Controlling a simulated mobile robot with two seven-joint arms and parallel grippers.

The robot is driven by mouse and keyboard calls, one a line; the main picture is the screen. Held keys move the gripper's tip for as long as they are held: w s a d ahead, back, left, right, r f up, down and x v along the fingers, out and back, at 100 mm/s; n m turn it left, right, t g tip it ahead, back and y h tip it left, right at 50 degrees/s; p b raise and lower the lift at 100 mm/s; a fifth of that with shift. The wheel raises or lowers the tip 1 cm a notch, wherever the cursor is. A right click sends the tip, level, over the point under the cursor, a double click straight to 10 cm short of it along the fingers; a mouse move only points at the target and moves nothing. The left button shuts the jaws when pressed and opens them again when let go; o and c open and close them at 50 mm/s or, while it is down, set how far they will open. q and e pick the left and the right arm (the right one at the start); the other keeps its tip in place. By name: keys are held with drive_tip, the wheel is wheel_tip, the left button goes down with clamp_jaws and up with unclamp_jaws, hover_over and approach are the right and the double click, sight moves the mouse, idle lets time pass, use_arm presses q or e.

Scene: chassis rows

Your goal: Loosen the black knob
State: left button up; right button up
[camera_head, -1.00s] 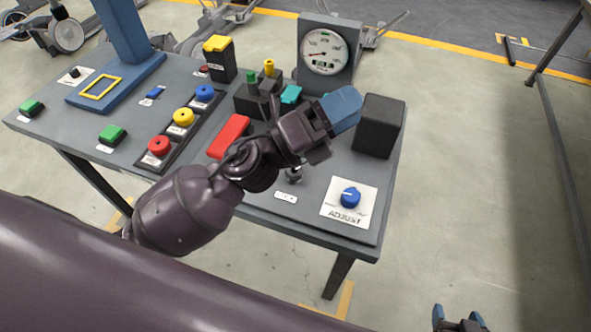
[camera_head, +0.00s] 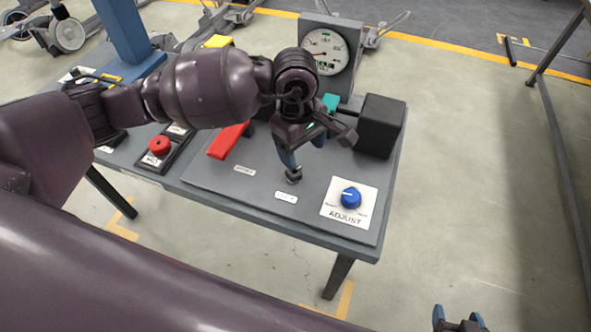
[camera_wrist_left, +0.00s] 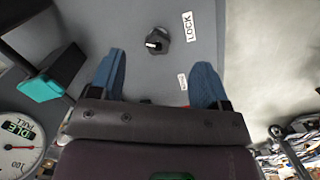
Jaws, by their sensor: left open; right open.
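The black knob (camera_head: 294,176) stands on the grey table panel, just behind the white LOCK label (camera_head: 286,197). In the left wrist view the knob (camera_wrist_left: 157,41) shows whole, with a pale mark on its top, ahead of and between the fingertips. My left gripper (camera_head: 302,151) points down above the knob. Its blue fingers are open, with nothing between them, and appear apart from the knob. It also shows in the left wrist view (camera_wrist_left: 159,70). My right gripper (camera_head: 459,318) is open and empty at the bottom right, over the floor.
A blue ADJUST knob (camera_head: 350,197) sits right of the black knob. A black box (camera_head: 380,126) with a teal part stands behind. A red lever (camera_head: 229,139) lies left, and a gauge (camera_head: 326,50) stands at the back. My left arm hides part of the table.

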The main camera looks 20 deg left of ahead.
sight(295, 172)
use_arm(q)
drive_tip(key=shift+y, duration=0.6)
drive_tip(key=f, duration=0.3)
drive_tip(key=a+f, duration=0.1)
drive_tip(key=f, duration=0.3)
drive_tip(key=w+f+b, duration=0.1)
drive_tip(key=f, duration=0.2)
drive_tip(key=shift+a+f, duration=0.2)
drive_tip(key=shift+a, duration=0.15)
drive_tip(key=c, duration=0.9)
